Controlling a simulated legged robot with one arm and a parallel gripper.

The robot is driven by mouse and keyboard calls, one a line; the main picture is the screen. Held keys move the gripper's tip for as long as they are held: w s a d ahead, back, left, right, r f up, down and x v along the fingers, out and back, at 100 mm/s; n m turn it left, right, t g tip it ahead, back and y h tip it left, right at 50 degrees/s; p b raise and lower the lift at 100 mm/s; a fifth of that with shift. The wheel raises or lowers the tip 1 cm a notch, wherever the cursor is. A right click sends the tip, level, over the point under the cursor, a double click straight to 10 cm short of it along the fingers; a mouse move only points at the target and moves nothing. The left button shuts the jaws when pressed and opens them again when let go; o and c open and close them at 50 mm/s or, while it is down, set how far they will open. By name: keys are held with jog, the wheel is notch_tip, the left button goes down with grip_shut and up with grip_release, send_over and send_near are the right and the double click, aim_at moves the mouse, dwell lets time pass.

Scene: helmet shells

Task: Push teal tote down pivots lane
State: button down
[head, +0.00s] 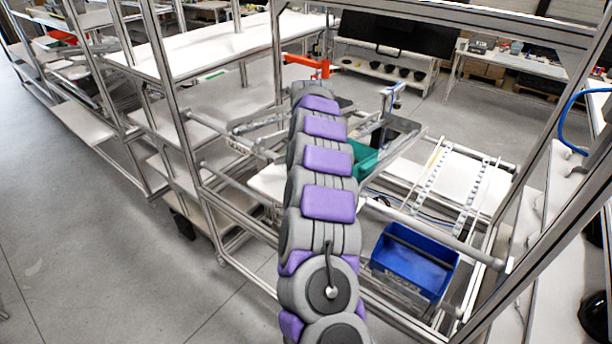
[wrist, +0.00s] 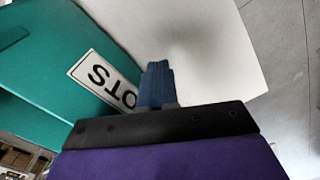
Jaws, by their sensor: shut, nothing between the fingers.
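The teal tote (head: 366,160) sits on the rack in the middle of the head view, partly hidden behind my purple and grey arm. In the wrist view the teal tote (wrist: 60,60) fills the left side, with a white label showing part of the letters "OTS", seen upside down. My gripper (wrist: 157,85) shows in the wrist view as dark blue fingers, shut and empty. It is at the tote's labelled wall, beside the label's end; I cannot tell whether it touches. In the head view my gripper is hidden by the arm.
A blue tote (head: 414,262) sits lower on the rack at right. White roller rails (head: 450,180) lie right of the teal tote. Metal frame posts (head: 170,80) stand left, and a slanted beam stands right. A white surface (wrist: 205,45) lies beside the tote. Grey floor is open at left.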

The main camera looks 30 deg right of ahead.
notch_tip(320, 180, up, 7)
jog(key=a, duration=0.2)
jog(key=shift+s+a+p, duration=0.25)
jog(key=shift+s+p, duration=0.15)
jog(key=shift+s, duration=0.05)
dwell(0.4)
jog(key=s+a+f+n+b, duration=0.25)
jog(key=s+a+b, duration=0.35)
jog(key=s+a, duration=0.3)
jog(key=s+a+f+n+b, duration=0.1)
jog(key=s+a+f+b, duration=0.2)
jog(key=s+a+b, duration=0.65)
jog(key=s+a+f+g+b, duration=0.1)
jog(key=s+a+f+b, duration=0.2)
jog(key=s+f, duration=0.6)
jog(key=s+a+f+m+b, duration=0.1)
jog(key=s+a+f+b, duration=0.3)
jog(key=s+f, duration=0.5)
jog(key=s+b, duration=0.2)
jog(key=s, duration=0.4)
jog(key=shift+s+a+g, duration=0.15)
jog(key=shift+s+g, duration=0.25)
